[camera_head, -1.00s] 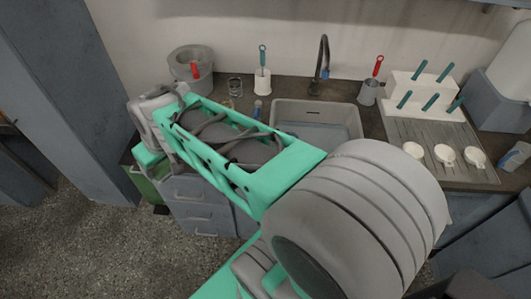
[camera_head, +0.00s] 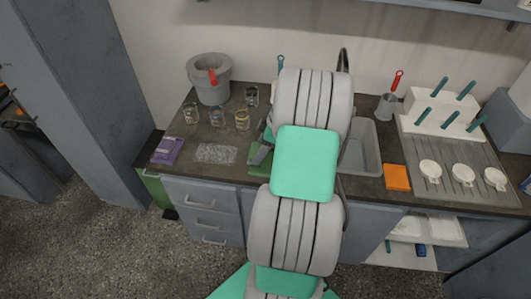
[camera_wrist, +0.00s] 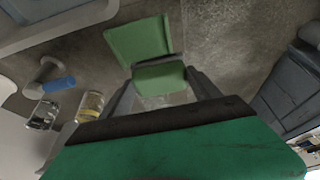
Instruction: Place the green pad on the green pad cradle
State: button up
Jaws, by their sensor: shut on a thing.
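The green pad (camera_wrist: 160,79) is between the two dark fingers of my gripper (camera_wrist: 162,88), which is shut on it, in the wrist view. A flat green square (camera_wrist: 138,40), which looks like the green pad cradle, lies on the counter just past the pad. The pad's near edge is clear, but I cannot tell whether pad and square touch. In the head view my arm covers most of this spot; a bit of green (camera_head: 258,160) shows beside a grey finger at the counter's front.
A purple pad (camera_head: 167,150) and a clear crumpled-looking sheet (camera_head: 215,153) lie to the left. Several glass jars (camera_head: 242,119) and a grey bucket (camera_head: 210,85) stand behind. The sink (camera_head: 362,148), an orange pad (camera_head: 397,177) and a draining board (camera_head: 462,160) are to the right.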

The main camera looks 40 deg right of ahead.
jog(key=d+f, duration=0.3)
jog(key=shift+w+f+p, duration=0.2)
jog(key=shift+f+p, duration=0.05)
jog(key=shift+p, duration=0.1)
notch_tip(320, 180, down, 2)
jog(key=shift+a+f+p, duration=0.1)
jog(key=shift+f+p, duration=0.1)
jog(key=shift+p, duration=0.5)
jog(key=shift+f+b, duration=0.3)
jog(key=shift+f, duration=0.15)
jog(key=o, duration=1.2)
jog(key=shift+r, duration=0.1)
